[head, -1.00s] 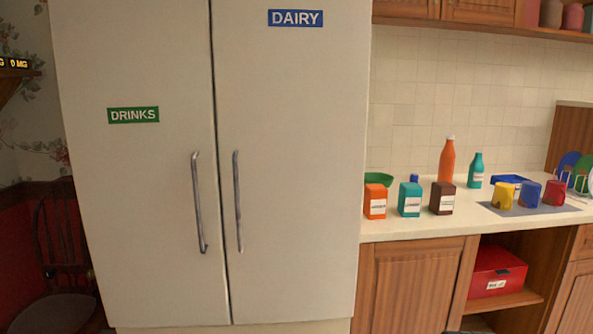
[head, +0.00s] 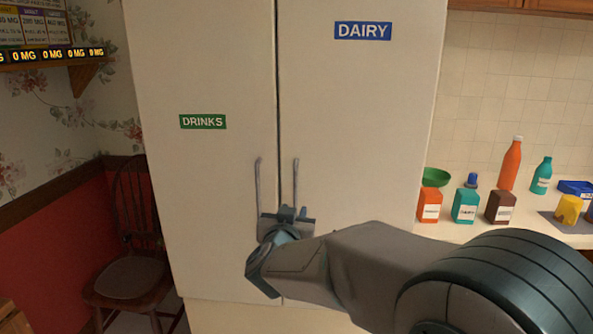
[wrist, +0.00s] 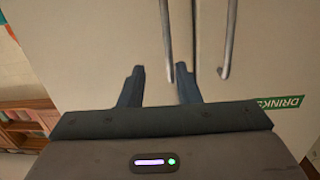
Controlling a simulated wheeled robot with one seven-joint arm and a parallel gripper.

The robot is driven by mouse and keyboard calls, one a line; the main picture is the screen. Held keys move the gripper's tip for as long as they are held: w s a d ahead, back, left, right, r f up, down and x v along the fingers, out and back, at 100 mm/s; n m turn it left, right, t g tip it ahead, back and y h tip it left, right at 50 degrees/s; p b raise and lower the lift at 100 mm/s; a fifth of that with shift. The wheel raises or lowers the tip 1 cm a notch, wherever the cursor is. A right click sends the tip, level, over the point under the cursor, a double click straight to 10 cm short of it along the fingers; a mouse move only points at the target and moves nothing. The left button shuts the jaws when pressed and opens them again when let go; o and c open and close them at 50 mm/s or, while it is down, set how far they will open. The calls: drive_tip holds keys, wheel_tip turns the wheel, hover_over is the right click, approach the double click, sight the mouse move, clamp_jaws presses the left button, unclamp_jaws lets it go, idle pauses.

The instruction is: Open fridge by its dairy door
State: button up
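The fridge has two closed cream doors. The dairy door (head: 358,120) on the right bears a blue DAIRY label (head: 363,31); the left door (head: 205,70) bears a green DRINKS label (head: 203,122). The dairy handle (head: 296,180) is a thin upright metal bar by the seam, its lower part hidden behind my gripper (head: 292,212). In the wrist view, which is upside down, my gripper (wrist: 158,84) is open, and the dairy handle (wrist: 166,40) shows between its two fingers. Whether it touches them I cannot tell. The drinks handle (wrist: 229,40) is outside the fingers.
Right of the fridge, a counter (head: 455,231) holds cartons, bottles and a green bowl (head: 436,177). A wooden chair (head: 135,270) stands at the left by the wall. A shelf (head: 50,63) juts out at the upper left.

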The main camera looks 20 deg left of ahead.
sight(295, 185)
drive_tip(key=w+a+p, duration=0.1)
drive_tip(key=w, duration=0.3)
drive_tip(key=w+a+r+h+p, duration=0.1)
drive_tip(key=w, duration=0.2)
drive_tip(key=w+a+m+t+h+p, duration=0.1)
drive_tip(key=w, duration=0.3)
drive_tip(key=shift+w+a+r, duration=0.15)
drive_tip(key=shift+w+r, duration=0.1)
drive_tip(key=shift+w, duration=0.05)
drive_tip(key=shift+c, duration=0.3)
clamp_jaws()
